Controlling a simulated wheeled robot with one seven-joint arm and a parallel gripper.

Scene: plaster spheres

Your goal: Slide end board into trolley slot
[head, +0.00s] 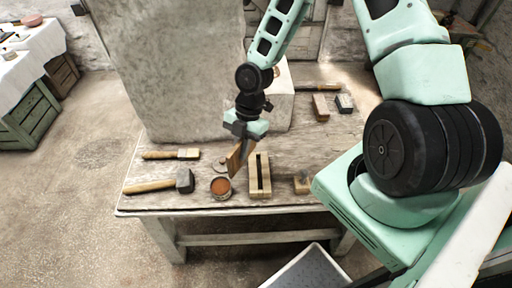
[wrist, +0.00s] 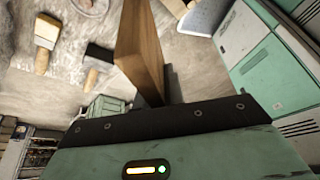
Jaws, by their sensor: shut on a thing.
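The end board is a brown wooden board (head: 234,161), held tilted above the table by my gripper (head: 242,143). My gripper is shut on the board's upper end. In the wrist view the board (wrist: 138,45) rises from behind the dark gripper edge, and the place of grip is mostly hidden. A pale wooden block with a long dark slot (head: 260,176), which looks like the trolley, rests on the table just right of the board. The board is outside the slot, to its left. I cannot tell the exact height of the board over the table.
A cup of orange-brown stuff (head: 221,188) stands close below the board. A hammer (head: 160,185) and a brush (head: 175,154) lie to the left. A small wooden piece (head: 302,185) sits right of the slotted block. A large plaster slab (head: 185,70) stands behind.

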